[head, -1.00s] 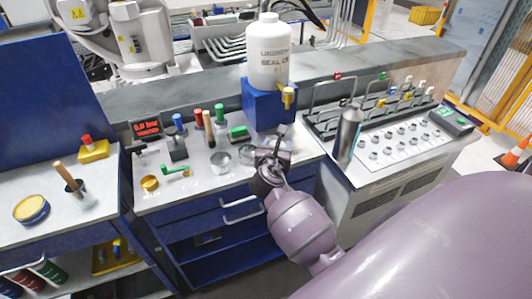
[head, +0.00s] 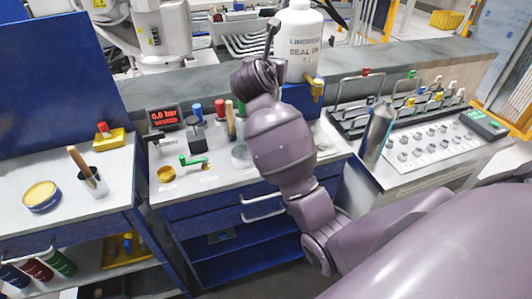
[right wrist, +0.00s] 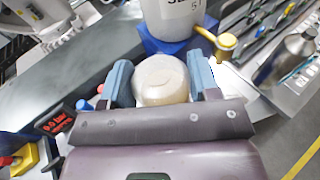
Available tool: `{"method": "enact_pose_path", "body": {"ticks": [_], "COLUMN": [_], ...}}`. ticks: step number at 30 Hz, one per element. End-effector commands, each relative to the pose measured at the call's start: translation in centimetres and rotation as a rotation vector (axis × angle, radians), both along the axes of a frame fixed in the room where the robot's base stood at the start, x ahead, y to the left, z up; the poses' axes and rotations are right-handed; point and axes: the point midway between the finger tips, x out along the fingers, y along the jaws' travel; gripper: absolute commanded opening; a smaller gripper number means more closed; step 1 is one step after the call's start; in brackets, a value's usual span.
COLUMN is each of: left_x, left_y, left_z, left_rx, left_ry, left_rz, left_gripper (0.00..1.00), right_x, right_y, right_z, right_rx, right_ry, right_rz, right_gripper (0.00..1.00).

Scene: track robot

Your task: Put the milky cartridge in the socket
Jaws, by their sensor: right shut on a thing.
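My right gripper (head: 272,38) is raised in front of the large white bottle in the head view. In the right wrist view its two blue-grey fingers are closed on a round, cream-white piece (right wrist: 160,80), which looks like the milky cartridge. The head view does not show this piece clearly. A clear, round glass-like piece (head: 241,157) stands on the bench top, partly behind my arm. I cannot pick out the socket for certain. My left gripper is not in view.
The white bottle (head: 300,45) with a yellow tap (head: 317,88) stands on a blue block close to my gripper. Blue, red and green upright pieces stand on the bench at left. A silver flask (head: 376,133) stands at right. My arm covers the bench middle.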

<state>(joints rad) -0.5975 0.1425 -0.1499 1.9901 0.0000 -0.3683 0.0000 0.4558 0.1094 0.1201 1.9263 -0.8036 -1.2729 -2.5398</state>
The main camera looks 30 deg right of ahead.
Motion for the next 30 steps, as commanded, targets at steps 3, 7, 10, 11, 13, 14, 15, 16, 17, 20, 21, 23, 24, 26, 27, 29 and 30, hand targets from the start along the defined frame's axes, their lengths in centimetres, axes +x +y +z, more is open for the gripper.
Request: {"method": "enact_pose_path", "body": {"ticks": [3, 7, 10, 11, 13, 14, 15, 16, 17, 20, 21, 23, 24, 26, 27, 29, 30], "left_x": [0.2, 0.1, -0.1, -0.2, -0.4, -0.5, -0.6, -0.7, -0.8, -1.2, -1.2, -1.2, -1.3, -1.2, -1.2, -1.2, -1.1], "left_y": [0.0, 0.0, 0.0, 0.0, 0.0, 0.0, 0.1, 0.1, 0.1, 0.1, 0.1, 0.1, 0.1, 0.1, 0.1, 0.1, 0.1], "left_z": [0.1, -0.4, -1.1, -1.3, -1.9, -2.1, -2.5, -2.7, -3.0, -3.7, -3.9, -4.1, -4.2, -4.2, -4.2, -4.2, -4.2], "left_rx": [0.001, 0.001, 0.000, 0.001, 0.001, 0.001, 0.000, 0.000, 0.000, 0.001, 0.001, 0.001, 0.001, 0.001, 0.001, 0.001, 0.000], "left_ry": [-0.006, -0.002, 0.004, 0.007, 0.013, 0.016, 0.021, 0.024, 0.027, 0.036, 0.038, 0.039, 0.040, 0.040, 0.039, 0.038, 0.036], "left_rz": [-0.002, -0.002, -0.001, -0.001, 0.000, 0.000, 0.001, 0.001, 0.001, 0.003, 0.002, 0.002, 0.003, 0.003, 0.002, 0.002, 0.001], "left_gripper": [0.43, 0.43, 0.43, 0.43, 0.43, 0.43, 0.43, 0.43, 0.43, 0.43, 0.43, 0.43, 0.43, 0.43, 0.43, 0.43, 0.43], "right_x": [-0.2, -0.2, -0.2, -0.2, -0.2, -0.2, -0.2, -0.2, -0.2, -0.2, -0.2, -0.2, -0.2, -0.2, -0.2, -0.2, -0.2], "right_y": [-0.1, 0.0, 0.0, 0.0, 0.0, 0.0, 0.0, 0.0, 0.0, 0.0, 0.0, 0.0, 0.0, 0.0, 0.0, 0.0, 0.0], "right_z": [-1.0, -3.5, -5.8, -6.5, -8.0, -8.6, -9.5, -10.2, -10.8, -12.7, -13.3, -13.9, -14.2, -14.5, -14.6, -14.8, -15.0], "right_rx": [0.000, 0.001, -0.001, 0.001, 0.001, 0.000, 0.001, 0.000, 0.000, 0.000, 0.001, -0.001, -0.002, -0.001, -0.002, -0.002, 0.000], "right_ry": [0.000, 0.004, 0.005, 0.005, 0.004, 0.004, 0.005, 0.004, 0.004, 0.004, 0.004, 0.001, 0.000, -0.001, -0.001, -0.001, -0.001], "right_rz": [0.001, 0.005, 0.003, 0.004, 0.004, 0.004, 0.003, 0.004, 0.004, 0.004, 0.004, 0.004, 0.003, 0.004, 0.004, 0.004, 0.005], "right_gripper": [0.24, 0.24, 0.24, 0.24, 0.24, 0.24, 0.24, 0.24, 0.24, 0.24, 0.24, 0.24, 0.24, 0.24, 0.24, 0.24, 0.24]}}
